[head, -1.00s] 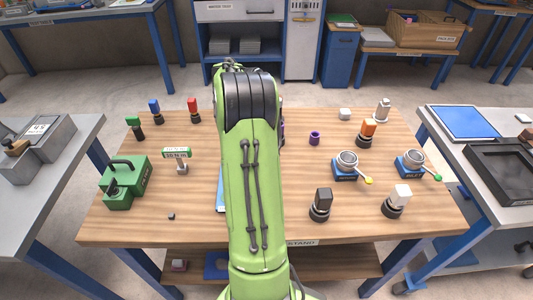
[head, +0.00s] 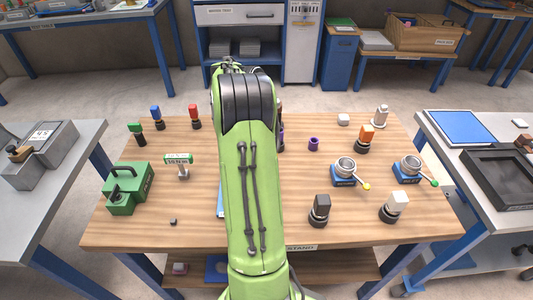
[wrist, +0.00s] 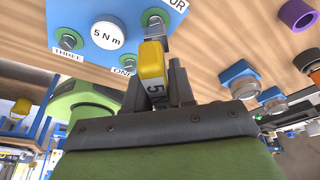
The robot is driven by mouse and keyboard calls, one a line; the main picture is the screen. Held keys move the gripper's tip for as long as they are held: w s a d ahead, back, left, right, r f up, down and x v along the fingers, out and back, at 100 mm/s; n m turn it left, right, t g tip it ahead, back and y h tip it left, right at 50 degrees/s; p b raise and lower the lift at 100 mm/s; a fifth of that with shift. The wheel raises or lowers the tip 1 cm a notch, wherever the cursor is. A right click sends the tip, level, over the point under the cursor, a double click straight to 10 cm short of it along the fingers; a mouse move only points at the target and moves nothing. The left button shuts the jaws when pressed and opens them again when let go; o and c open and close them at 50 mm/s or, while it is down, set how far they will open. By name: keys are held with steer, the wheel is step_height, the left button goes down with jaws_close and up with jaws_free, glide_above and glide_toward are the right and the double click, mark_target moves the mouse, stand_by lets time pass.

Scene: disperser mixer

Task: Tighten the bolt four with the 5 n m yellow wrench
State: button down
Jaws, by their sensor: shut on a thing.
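In the wrist view my gripper (wrist: 156,82) is shut on the yellow wrench (wrist: 153,60), which is marked 5. The wrench points up toward the blue plate (wrist: 95,12), which carries a round white "5 N m" label (wrist: 106,35). Bolts sit by the labels THREE (wrist: 69,40) and ONE (wrist: 125,62). Bolt four (wrist: 153,16) is by a partly cut-off label ending in "UR". The wrench's far end is close to bolt four; I cannot tell if it is seated on it. In the head view my arm hides the gripper and most of the plate (head: 220,205).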

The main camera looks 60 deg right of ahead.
steer(key=shift+r+p, duration=1.1)
steer(key=shift+r, duration=0.55)
